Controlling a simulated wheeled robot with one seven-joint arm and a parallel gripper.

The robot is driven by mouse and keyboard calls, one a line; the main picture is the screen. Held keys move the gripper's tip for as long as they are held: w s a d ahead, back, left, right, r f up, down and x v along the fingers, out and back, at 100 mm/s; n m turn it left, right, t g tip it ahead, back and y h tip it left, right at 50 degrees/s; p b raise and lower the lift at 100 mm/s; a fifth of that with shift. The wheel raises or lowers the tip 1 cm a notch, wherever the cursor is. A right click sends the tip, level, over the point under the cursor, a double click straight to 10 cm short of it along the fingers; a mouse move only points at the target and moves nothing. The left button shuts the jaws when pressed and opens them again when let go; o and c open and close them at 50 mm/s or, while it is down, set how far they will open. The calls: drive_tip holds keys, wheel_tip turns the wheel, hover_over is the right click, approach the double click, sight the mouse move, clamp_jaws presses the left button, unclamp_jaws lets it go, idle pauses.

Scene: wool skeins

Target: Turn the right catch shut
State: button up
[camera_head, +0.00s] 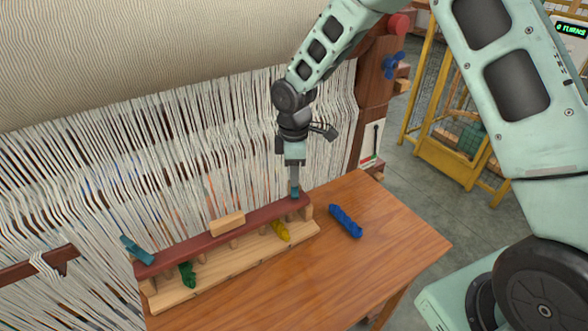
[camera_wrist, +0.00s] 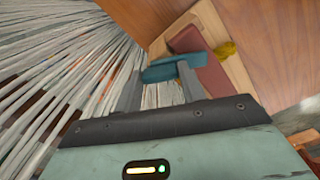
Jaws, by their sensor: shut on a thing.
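The right catch is a small teal bar at the right end of a red-brown bar (camera_head: 225,232). My gripper (camera_head: 294,188) points straight down and is shut on this right catch (camera_wrist: 172,69), with a finger on either side of it. In the wrist view the catch lies crosswise at the end of the red-brown bar, one end over it and the other beyond its edge. In the head view my fingers hide most of the catch. The left catch (camera_head: 137,249), also teal, lies at a slant at the bar's left end.
The bar tops a wooden rack (camera_head: 240,263) on a table (camera_head: 370,240). A wooden handle (camera_head: 227,223) sits on the bar. Green (camera_head: 187,274) and yellow (camera_head: 280,231) skeins show in the rack; a blue skein (camera_head: 345,221) lies right of it. Loom threads (camera_head: 120,170) hang close behind.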

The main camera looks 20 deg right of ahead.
drive_tip(key=o, duration=1)
wheel_tip(320, 180, up, 18)
drive_tip(key=b, duration=0.2)
drive_tip(key=shift+f+b, duration=0.2)
drive_tip(key=shift+b, duration=0.1)
drive_tip(key=s+a+f+m, duration=0.1)
drive_tip(key=s+a, duration=0.3)
drive_tip(key=s, duration=0.4)
drive_tip(key=s+a+f+m, duration=0.15)
drive_tip(key=s+a, duration=0.25)
drive_tip(key=s, duration=0.5)
drive_tip(key=s+f+m, duration=0.1)
drive_tip(key=s, duration=0.3)
drive_tip(key=s+d+f+m, duration=0.1)
drive_tip(key=s, duration=0.4)
drive_tip(key=s+f+m, duration=0.1)
drive_tip(key=s+m, duration=0.1)
drive_tip(key=s, duration=0.3)
drive_tip(key=shift+d+y, duration=0.25)
drive_tip(key=shift+y, duration=0.05)
